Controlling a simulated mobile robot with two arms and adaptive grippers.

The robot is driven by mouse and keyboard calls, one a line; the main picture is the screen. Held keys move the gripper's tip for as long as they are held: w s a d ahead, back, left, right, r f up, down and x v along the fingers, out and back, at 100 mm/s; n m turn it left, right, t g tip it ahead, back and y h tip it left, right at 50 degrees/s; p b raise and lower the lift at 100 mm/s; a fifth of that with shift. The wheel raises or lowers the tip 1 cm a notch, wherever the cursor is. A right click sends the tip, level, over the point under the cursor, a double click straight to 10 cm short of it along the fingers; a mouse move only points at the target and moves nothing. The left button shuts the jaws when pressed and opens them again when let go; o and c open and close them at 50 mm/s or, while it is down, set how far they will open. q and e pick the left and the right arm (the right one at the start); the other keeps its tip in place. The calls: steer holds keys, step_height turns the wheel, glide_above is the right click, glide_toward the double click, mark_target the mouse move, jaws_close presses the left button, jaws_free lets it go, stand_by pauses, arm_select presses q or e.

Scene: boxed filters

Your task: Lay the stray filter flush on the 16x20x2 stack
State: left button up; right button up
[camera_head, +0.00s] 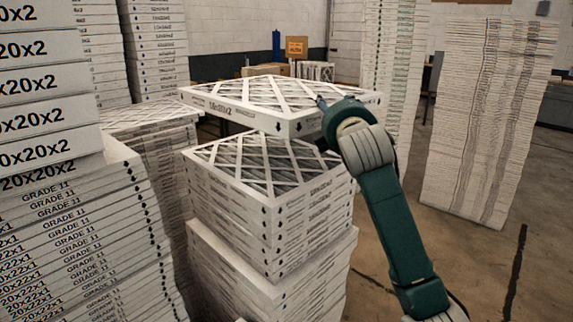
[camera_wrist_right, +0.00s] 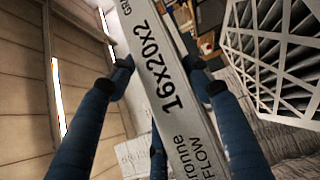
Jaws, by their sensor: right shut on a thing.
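The stray filter (camera_head: 222,106), a flat white-framed panel with a lattice face, hangs roughly level above the stack's back part in the head view. Its edge reads 16x20x2, also in the wrist view (camera_wrist_right: 165,75). My right gripper (camera_head: 321,125) is shut on its right-hand edge; in the wrist view the dark fingers (camera_wrist_right: 163,78) straddle that edge. The stack (camera_head: 238,207) stands below, its lattice top partly bare towards the front. The filter is set back from the stack, with a gap visible between them. My left gripper is out of view.
Tall filter stacks labelled 20x20x2 (camera_head: 40,95) and GRADE 11 (camera_head: 85,225) crowd the left. Another stack (camera_head: 165,140) stands close behind on the left. A tall leaning stack (camera_head: 480,120) is at the right. Open floor (camera_head: 535,215) lies right of my arm.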

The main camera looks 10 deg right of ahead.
steer(key=f, duration=0.2)
steer(key=s+f, duration=0.1)
steer(key=f, duration=0.1)
steer(key=shift+d+p, duration=0.3)
steer(key=shift+p, duration=0.05)
step_height(320, 180, down, 15)
steer(key=p, duration=0.1)
steer(key=shift+w+p, duration=0.2)
steer(key=shift+p, duration=0.1)
steer(key=o, duration=1.4)
steer(key=shift+a+f, duration=0.1)
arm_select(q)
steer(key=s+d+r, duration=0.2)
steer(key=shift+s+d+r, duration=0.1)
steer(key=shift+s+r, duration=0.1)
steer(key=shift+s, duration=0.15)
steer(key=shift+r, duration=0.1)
arm_select(e)
steer(key=shift+s, duration=0.1)
arm_select(q)
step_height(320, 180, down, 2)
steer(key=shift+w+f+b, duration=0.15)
steer(key=shift+b, duration=0.95)
arm_select(e)
steer(key=s, duration=0.4)
steer(key=s+a, duration=0.1)
steer(key=s, duration=0.6)
steer(key=shift+s+a, duration=0.2)
steer(key=shift+s, duration=0.2)
